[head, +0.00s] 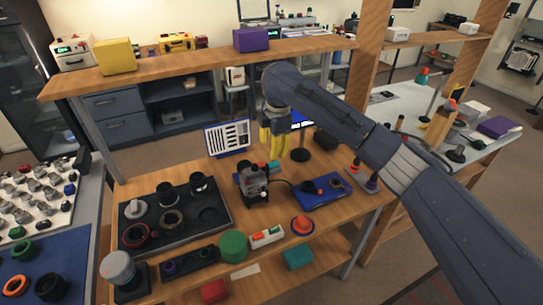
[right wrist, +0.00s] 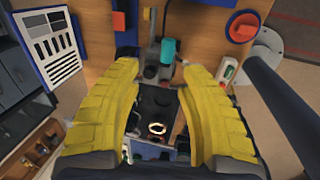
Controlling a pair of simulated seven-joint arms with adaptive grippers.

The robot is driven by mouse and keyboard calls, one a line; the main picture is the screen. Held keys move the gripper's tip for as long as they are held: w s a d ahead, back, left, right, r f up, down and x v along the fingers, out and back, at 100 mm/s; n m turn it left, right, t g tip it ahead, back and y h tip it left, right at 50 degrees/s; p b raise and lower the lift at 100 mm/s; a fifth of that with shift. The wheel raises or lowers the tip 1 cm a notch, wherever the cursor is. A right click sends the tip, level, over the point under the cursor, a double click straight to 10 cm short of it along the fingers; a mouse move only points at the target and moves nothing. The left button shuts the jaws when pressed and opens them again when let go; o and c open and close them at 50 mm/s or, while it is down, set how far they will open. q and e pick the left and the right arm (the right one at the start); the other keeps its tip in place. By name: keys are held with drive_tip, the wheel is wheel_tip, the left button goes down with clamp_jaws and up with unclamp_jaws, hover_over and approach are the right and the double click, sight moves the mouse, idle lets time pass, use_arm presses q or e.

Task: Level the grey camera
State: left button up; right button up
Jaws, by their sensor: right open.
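The grey camera (head: 252,184) stands on the wooden bench in the middle of the head view, its dark front toward me; I cannot tell exactly how far it is tilted. My right gripper (head: 274,140), with yellow fingers, hangs above and slightly behind it in that view. In the right wrist view the fingers of the right gripper (right wrist: 160,75) are spread wide with nothing held between them. My left gripper is not in view.
A black tray (head: 219,229) with lens parts lies left of the camera, and a blue mat (head: 318,199) lies right. An overhead shelf (head: 200,65) spans the back.

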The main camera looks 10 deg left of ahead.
drive_tip(key=shift+s+d+r, duration=0.15)
drive_tip(key=shift+s+r, duration=0.05)
drive_tip(key=shift+r, duration=1)
drive_tip(key=shift+s+d+r, duration=0.1)
drive_tip(key=shift+s+r, duration=0.05)
drive_tip(key=shift+r, duration=1.05)
